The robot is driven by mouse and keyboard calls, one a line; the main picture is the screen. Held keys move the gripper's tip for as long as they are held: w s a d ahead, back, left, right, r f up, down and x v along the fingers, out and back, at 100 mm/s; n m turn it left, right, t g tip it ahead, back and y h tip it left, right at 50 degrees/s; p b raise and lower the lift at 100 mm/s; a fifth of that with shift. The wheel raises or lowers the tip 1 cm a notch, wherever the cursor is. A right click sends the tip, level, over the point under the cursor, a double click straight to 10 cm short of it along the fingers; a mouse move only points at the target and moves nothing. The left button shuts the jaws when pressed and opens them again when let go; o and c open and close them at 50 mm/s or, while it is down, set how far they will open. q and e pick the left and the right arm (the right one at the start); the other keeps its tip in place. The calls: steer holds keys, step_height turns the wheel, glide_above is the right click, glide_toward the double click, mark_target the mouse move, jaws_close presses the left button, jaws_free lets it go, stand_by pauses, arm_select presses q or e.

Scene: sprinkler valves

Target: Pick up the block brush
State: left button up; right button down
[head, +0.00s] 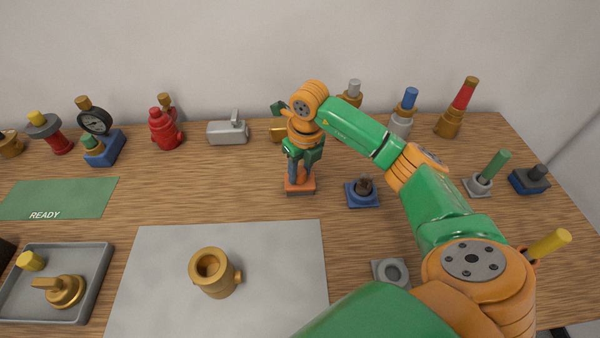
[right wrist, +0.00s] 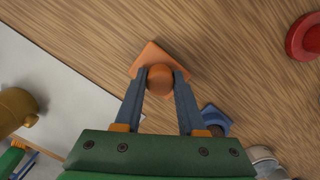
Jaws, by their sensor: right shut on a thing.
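The block brush (head: 300,186) is an orange, square-based block with a round orange knob, standing upright behind the grey mat. It also shows in the right wrist view (right wrist: 152,58), its knob between the two fingers. My right gripper (head: 299,178) points down from above and is shut on the knob. The fingers also show in the right wrist view (right wrist: 160,78), one on each side of the knob. The base seems to rest on the table; any small gap under it cannot be made out. My left gripper is not in view.
A blue-based part (head: 362,194) stands close to the right of the brush. A brass valve body (head: 214,272) stands on the grey mat (head: 150,250). A silver block (head: 228,132) and red valve (head: 164,130) stand behind left. A tray (head: 98,262) is at the left front.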

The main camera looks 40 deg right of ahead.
mark_target(300, 171)
steer(key=shift+r+b, duration=0.3)
steer(key=shift+r, duration=0.05)
steer(key=r, duration=0.1)
steer(key=r+b, duration=0.1)
steer(key=r, duration=0.1)
steer(key=shift+s+r, duration=0.1)
steer(key=shift+s, duration=0.25)
steer(key=s+a+r, duration=0.2)
steer(key=s+r, duration=0.7)
steer(key=s, duration=0.4)
steer(key=shift+a+p, duration=0.3)
steer(key=shift+p, duration=0.1)
